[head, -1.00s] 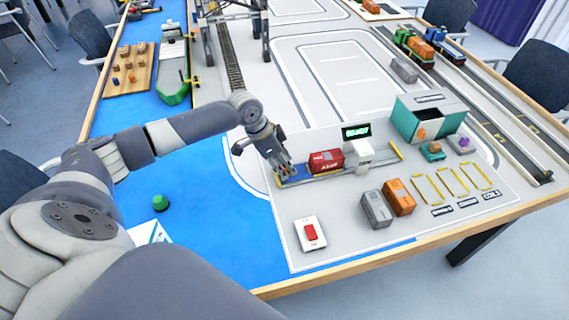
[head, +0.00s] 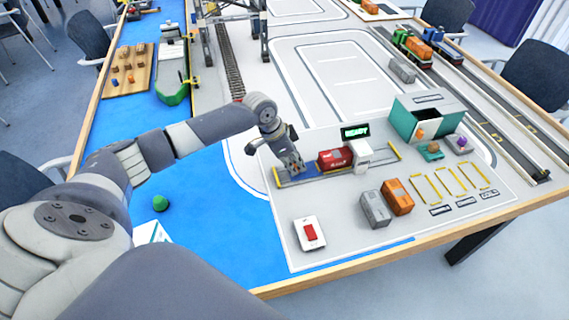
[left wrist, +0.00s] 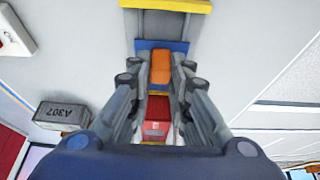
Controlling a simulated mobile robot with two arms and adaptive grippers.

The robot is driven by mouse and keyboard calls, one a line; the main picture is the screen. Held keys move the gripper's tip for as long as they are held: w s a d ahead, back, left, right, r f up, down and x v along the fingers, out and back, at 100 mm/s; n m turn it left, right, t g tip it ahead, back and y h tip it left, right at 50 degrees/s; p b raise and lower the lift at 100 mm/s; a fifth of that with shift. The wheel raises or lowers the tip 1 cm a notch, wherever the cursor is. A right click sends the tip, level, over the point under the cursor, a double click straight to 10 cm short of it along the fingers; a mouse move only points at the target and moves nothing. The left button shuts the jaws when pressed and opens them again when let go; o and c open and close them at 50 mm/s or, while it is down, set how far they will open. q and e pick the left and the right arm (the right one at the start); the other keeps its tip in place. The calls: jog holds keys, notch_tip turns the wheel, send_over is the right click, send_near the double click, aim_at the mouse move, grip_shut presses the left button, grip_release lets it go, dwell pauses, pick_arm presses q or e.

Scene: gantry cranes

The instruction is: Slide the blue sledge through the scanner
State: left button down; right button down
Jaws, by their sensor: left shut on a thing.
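The blue sledge (left wrist: 148,44) sits on its rail track (head: 386,156), with an orange handle (left wrist: 160,67) standing up from it in the left wrist view. My left gripper (head: 292,166) is shut on that handle, at the left end of the sledge. A red container (head: 332,160) rides on the sledge, to the right of my fingers. The scanner (head: 362,153) is a white arch over the track with a green-lit display (head: 355,132). The container's right end is at the arch. The fingers hide part of the sledge. My right gripper is not in view.
A grey container (head: 376,209) and an orange container (head: 398,196) stand in front of the track. A red button on a white box (head: 310,233) is nearer. A green open box (head: 430,118) stands right of the scanner. The track beyond the arch is clear.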

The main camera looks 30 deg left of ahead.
aim_at(328, 155)
pick_arm(q)
jog(key=w+d, duration=0.3)
jog(key=w, duration=0.1)
jog(key=w+d+b, duration=0.1)
jog(key=w+d, duration=0.3)
jog(key=c, duration=1.5)
grip_release()
jog(key=shift+s+r, duration=0.1)
jog(key=v, duration=1.2)
